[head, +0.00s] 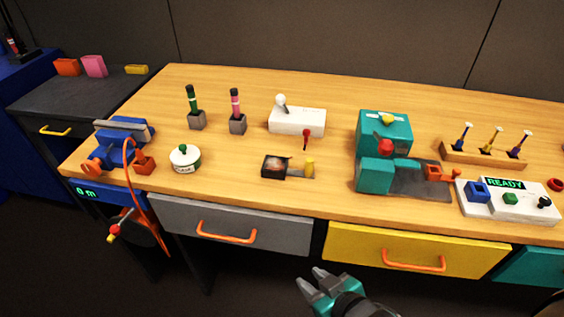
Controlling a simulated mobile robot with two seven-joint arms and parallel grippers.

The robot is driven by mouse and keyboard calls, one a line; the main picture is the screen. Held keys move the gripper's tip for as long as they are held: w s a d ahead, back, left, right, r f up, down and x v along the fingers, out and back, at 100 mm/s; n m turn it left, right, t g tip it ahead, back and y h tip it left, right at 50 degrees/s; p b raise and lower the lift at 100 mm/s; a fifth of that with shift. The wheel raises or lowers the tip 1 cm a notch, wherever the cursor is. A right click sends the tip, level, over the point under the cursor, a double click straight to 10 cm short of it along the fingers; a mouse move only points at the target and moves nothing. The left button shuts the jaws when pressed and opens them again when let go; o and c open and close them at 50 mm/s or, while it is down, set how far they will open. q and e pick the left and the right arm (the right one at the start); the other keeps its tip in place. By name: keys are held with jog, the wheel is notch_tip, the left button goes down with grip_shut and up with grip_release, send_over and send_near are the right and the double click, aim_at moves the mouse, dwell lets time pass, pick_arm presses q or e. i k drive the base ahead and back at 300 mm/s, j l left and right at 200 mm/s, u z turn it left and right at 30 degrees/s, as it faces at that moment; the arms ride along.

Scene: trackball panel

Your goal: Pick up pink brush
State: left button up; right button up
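The pink brush (235,103) stands upright in a small grey block (238,125) on the wooden workbench, left of centre in the head view. It has a pink handle with dark parts. A similar green brush (191,99) stands in its own grey block to the left. My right gripper (312,279) is in front of the bench, below its front edge and well away from the pink brush. Its two fingers are apart with nothing between them. My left gripper is not in view.
A white box with a ball-topped lever (298,121) stands right of the pink brush. A white round container (184,158) and a small dark box (278,167) lie nearer. A teal machine (384,135) stands further right. Grey (215,222) and yellow (420,249) drawers line the front.

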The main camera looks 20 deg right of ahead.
aim_at(234, 93)
jog(key=k+l+z, duration=0.2)
jog(key=k, duration=0.45)
jog(key=j+z, duration=0.1)
jog(key=z, duration=1.4)
jog(key=k+j+z, duration=0.1)
jog(key=j+z, duration=0.35)
jog(key=j, duration=0.25)
jog(key=k+j, duration=0.1)
jog(key=j, duration=1.1)
jog(key=k+j, duration=0.15)
jog(key=j, duration=1.05)
jog(key=i, duration=0.1)
